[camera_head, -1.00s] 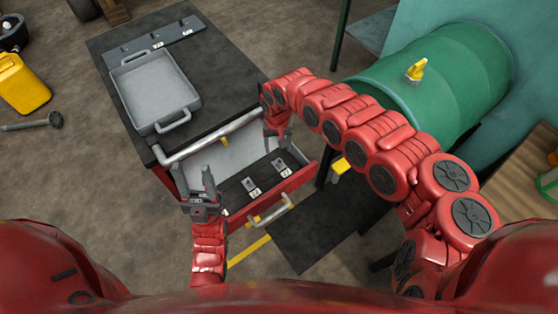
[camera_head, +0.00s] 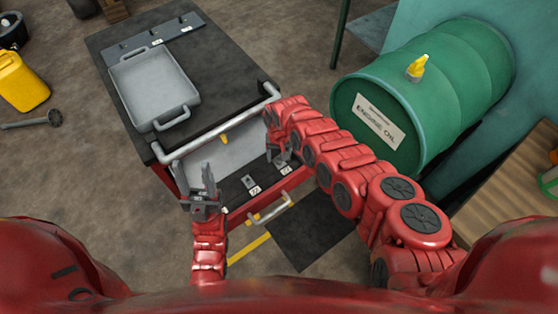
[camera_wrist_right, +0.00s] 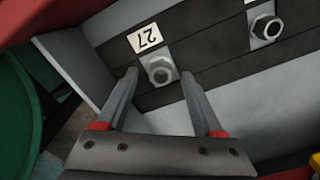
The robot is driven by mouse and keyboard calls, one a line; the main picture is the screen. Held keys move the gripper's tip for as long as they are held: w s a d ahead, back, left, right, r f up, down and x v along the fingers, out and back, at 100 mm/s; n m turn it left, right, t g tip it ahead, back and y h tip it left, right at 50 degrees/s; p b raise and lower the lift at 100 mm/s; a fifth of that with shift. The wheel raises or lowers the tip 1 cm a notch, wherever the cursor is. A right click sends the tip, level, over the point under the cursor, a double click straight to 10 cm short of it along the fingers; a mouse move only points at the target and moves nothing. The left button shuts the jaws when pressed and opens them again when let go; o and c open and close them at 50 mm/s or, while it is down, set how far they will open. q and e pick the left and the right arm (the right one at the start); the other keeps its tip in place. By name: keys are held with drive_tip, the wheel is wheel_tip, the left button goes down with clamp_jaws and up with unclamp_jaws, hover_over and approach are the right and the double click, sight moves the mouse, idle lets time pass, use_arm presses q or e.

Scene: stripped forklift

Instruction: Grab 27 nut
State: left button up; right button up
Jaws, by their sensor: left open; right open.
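The 27 nut (camera_wrist_right: 161,71) is a grey metal hex nut on a small plate on the black strip in the open drawer. The white label "27" (camera_wrist_right: 145,38) is beside it. My right gripper (camera_wrist_right: 160,77) is open and empty, with its two fingers on either side of the nut in the wrist view; I cannot tell whether they touch it. In the head view my right gripper (camera_head: 282,152) is low over the drawer's right end, partly hidden by its own arm. My left gripper (camera_head: 197,188) is open and empty at the drawer's left side.
A second nut (camera_wrist_right: 266,27) sits farther along the strip. The red drawer (camera_head: 298,179) has a handle (camera_head: 269,209) in front. The cart top carries a grey tray (camera_head: 153,88) and has a rail (camera_head: 215,127) along its edge.

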clamp_jaws()
drive_tip(key=shift+r, duration=0.1)
idle(0.4)
